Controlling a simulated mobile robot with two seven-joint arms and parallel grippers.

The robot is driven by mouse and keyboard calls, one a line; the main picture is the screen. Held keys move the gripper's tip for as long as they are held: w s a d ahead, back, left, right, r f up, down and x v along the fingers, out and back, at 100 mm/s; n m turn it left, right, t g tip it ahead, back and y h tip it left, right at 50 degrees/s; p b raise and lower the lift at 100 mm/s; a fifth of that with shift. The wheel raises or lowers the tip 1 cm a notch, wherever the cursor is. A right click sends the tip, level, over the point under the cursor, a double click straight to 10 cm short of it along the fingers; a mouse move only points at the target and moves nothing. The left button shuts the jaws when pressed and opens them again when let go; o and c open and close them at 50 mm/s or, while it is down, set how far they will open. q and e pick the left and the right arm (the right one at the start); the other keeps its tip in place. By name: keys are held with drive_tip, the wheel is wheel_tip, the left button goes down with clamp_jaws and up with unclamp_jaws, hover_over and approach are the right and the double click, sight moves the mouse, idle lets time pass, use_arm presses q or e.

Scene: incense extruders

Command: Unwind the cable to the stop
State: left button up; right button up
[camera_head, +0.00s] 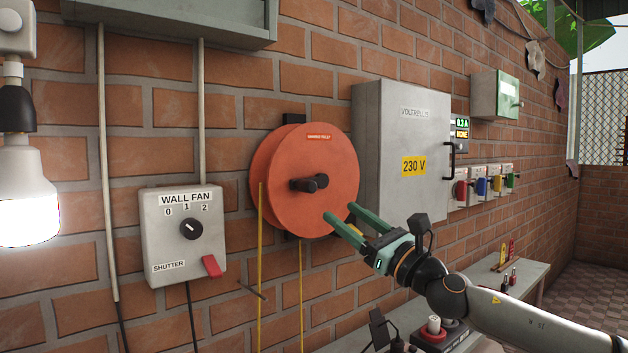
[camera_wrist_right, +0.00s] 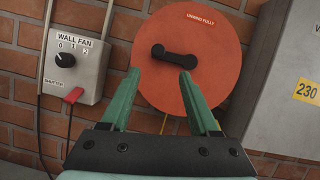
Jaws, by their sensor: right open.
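An orange cable reel (camera_head: 322,207) is mounted on the brick wall, with a small red label near its top rim. A black crank handle (camera_head: 309,184) sits at its middle; it also shows in the right wrist view (camera_wrist_right: 174,56). A yellow cable (camera_head: 260,270) hangs down from the reel, with a second yellow strand (camera_head: 300,300) to its right. My right gripper (camera_head: 340,212) is open and empty at the reel's lower right. In the right wrist view its green fingers (camera_wrist_right: 160,80) point up toward the crank, one on each side below it. My left gripper is not in view.
A grey wall fan box (camera_head: 184,235) with a knob and red shutter switch is left of the reel. A grey 230 V cabinet (camera_head: 385,130) stands out from the wall at right. A bench (camera_head: 400,318) lies below. A lit lamp (camera_head: 25,190) is at far left.

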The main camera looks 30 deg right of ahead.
sight(314, 191)
drive_tip(key=p+x, duration=0.5)
drive_tip(key=shift+s+a+r, duration=0.15)
drive_tip(key=shift+s+r, duration=0.05)
drive_tip(key=shift+r, duration=0.2)
drive_tip(key=p+x, duration=0.1)
drive_tip(key=x, duration=0.1)
drive_tip(key=p+x, duration=0.1)
drive_tip(key=x, duration=0.2)
drive_tip(key=shift+w+f+p, duration=0.15)
drive_tip(key=shift+f+p, duration=0.05)
drive_tip(key=shift+p, duration=0.2)
drive_tip(key=shift+x, duration=0.9)
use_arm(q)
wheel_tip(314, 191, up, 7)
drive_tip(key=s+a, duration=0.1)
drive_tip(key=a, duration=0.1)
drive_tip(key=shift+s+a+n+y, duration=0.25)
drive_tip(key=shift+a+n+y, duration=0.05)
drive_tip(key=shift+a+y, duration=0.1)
use_arm(e)
drive_tip(key=shift+f, duration=0.15)
drive_tip(key=shift+c, duration=0.4)
clamp_jaws()
